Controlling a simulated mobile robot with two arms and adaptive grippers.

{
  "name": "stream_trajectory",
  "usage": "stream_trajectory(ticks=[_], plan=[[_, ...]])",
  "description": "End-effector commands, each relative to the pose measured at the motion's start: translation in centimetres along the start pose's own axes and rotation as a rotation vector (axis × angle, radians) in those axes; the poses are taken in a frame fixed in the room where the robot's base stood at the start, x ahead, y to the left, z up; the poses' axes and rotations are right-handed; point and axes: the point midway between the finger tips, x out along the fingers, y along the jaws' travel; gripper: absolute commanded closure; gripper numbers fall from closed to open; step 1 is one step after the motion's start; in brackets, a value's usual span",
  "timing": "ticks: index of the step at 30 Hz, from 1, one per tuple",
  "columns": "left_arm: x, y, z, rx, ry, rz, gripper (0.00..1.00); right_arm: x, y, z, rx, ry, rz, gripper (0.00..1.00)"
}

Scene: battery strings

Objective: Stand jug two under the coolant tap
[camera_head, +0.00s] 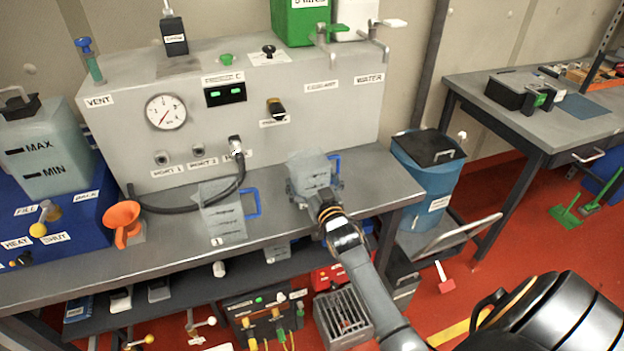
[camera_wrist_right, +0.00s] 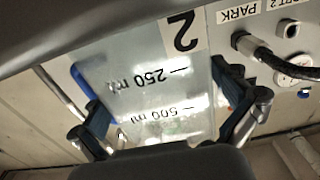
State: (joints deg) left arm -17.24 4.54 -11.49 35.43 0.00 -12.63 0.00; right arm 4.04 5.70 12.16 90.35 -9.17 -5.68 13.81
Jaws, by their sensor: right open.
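Jug two (camera_head: 311,172) is a clear jug with a blue handle on its right, upright at the bench under the console. In the right wrist view jug two (camera_wrist_right: 155,85) shows upside down, with its "2" label and measuring marks. My right gripper (camera_head: 315,190) is open, with its fingers on either side of the jug's body; whether they touch it is unclear. The coolant tap (camera_head: 325,36), with a green lever, is on the console's top edge, above a label (camera_head: 321,87) that is hard to read. My left gripper is out of view.
Another clear jug (camera_head: 222,218) with a blue handle stands left of jug two. A black hose (camera_head: 200,208) curves behind it from a console port. The tap with the white lever (camera_head: 380,30) is right of the coolant tap.

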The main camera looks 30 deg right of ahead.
Motion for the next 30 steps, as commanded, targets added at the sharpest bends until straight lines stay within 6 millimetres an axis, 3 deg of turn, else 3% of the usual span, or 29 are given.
stream_trajectory(ticks=[2, 8, 11, 22, 27, 30], plan=[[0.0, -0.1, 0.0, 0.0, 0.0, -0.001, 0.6, 0.0, 0.0, 0.0, 0.0, 0.0, 0.0, 0.04], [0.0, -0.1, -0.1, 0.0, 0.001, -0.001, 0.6, 0.0, 0.0, 0.0, 0.0, 0.0, 0.0, 0.45], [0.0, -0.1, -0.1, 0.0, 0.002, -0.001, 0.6, 0.0, 0.0, -0.1, 0.0, 0.001, 0.0, 0.55], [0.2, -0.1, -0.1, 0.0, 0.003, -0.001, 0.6, 0.0, 0.0, -0.8, 0.0, 0.004, 0.0, 0.55], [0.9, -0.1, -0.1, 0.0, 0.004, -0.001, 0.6, 0.0, 0.0, -3.2, -0.001, 0.008, -0.001, 0.55], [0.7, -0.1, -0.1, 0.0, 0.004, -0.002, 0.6, -1.4, -0.5, -4.8, 0.001, 0.005, -0.001, 0.55]])
